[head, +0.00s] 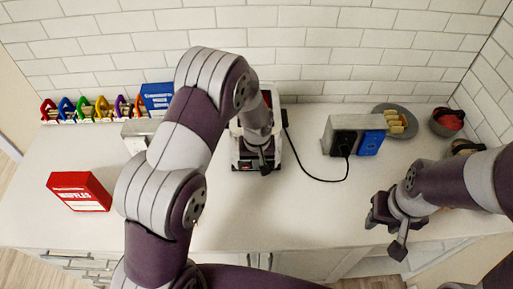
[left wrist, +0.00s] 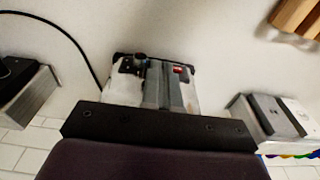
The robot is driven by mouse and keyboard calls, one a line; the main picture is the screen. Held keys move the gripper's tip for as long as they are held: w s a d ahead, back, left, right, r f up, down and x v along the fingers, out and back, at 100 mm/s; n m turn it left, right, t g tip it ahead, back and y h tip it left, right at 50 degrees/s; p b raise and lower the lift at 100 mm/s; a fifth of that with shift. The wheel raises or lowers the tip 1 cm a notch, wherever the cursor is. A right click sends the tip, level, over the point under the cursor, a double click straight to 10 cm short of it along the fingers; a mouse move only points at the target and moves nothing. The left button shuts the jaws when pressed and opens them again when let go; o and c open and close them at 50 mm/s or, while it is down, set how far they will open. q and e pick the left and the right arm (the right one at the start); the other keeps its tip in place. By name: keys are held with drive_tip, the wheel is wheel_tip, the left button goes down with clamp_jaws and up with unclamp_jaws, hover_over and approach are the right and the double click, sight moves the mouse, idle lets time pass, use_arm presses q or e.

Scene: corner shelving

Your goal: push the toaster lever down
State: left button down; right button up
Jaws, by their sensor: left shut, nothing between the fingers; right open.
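The toaster (head: 243,162), white with a black base, stands at the back middle of the counter, largely hidden behind my left arm in the head view. My left gripper (head: 264,163) is shut and empty, over the toaster's front. In the left wrist view the toaster (left wrist: 186,98) lies behind the shut fingers (left wrist: 163,84). A dark knob-like part, perhaps the lever (left wrist: 140,60), shows just left of the fingertips; I cannot tell whether they touch it. A small red part is right of them. My right gripper (head: 385,227) is open and empty above the counter's front right.
A black cord (head: 302,171) runs from the toaster to a grey outlet box (head: 340,125) with black and blue faces. A red waffles box (head: 79,191) is at left. Colored racks (head: 85,109) line the back left.

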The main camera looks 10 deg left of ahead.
use_arm(q)
drive_tip(key=shift+s+d+r, duration=0.1)
drive_tip(key=shift+s, duration=0.25)
drive_tip(key=shift+w, duration=0.1)
wheel_tip(320, 180, up, 13)
drive_tip(key=s+b, duration=0.1)
drive_tip(key=b, duration=0.2)
drive_tip(key=shift+s+d+b, duration=0.2)
drive_tip(key=shift+s+b, duration=0.05)
drive_tip(key=shift+b, duration=0.1)
drive_tip(key=shift+w, duration=0.1)
drive_tip(key=s+a+f+m+b, duration=0.1)
drive_tip(key=s+a+f+b, duration=0.1)
drive_tip(key=s+f, duration=0.2)
drive_tip(key=s+a+f+m+b, duration=0.2)
drive_tip(key=s+a+f+b, duration=0.1)
drive_tip(key=s, duration=0.8)
drive_tip(key=shift+s+a+f, duration=0.15)
drive_tip(key=shift+s+f, duration=0.15)
drive_tip(key=shift+f, duration=0.45)
